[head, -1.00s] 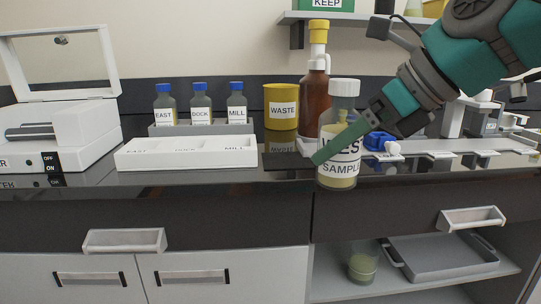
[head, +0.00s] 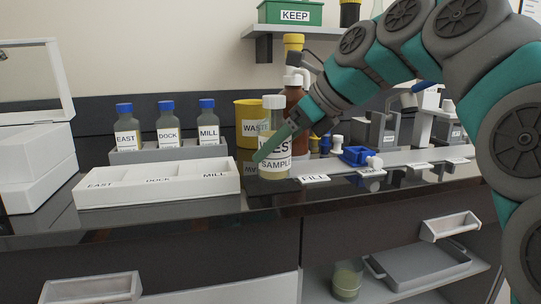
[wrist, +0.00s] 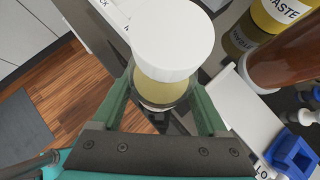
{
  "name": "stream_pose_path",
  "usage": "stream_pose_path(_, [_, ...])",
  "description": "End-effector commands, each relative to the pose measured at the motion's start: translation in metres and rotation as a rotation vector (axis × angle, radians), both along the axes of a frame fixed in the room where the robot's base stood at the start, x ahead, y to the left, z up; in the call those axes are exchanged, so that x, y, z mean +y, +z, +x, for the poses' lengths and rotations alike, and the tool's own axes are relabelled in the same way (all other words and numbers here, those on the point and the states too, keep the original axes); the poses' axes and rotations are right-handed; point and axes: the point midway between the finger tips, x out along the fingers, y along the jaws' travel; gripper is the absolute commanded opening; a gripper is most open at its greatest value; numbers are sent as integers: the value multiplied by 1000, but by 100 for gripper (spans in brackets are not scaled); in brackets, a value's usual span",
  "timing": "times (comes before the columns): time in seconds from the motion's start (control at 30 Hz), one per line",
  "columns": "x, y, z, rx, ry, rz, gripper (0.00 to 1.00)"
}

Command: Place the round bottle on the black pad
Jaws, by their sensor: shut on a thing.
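The round bottle (head: 276,172) has a white cap, pale yellow contents and a label reading "WEST SAMPLE", its first word partly covered by a finger. The bottle is upright near the front of the glossy black counter, right of the white tray. I cannot tell whether its base touches the counter. In the wrist view its wide white cap (wrist: 172,42) hides much of the body between my fingers (wrist: 162,106). I cannot make out a black pad apart from the dark counter.
The white tray (head: 84,197) lies to the left, with blue-capped bottles (head: 168,128) behind it. The yellow WASTE container (head: 246,112) and a brown pump bottle (head: 293,98) stand close behind the held bottle. Blue and grey equipment (head: 357,156) is to the right.

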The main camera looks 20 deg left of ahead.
Motion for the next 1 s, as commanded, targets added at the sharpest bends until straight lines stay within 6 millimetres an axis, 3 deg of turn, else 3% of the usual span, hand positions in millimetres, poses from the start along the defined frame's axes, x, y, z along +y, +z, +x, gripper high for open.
stream_pose_path(0.33, [20, -4, 44, 0, -1, 1, 0])
stream_pose_path(0.77, [26, -4, 55, -3, -1, 3, 0])
stream_pose_path(1.0, [25, -19, 54, 0, 0, 1, 0])
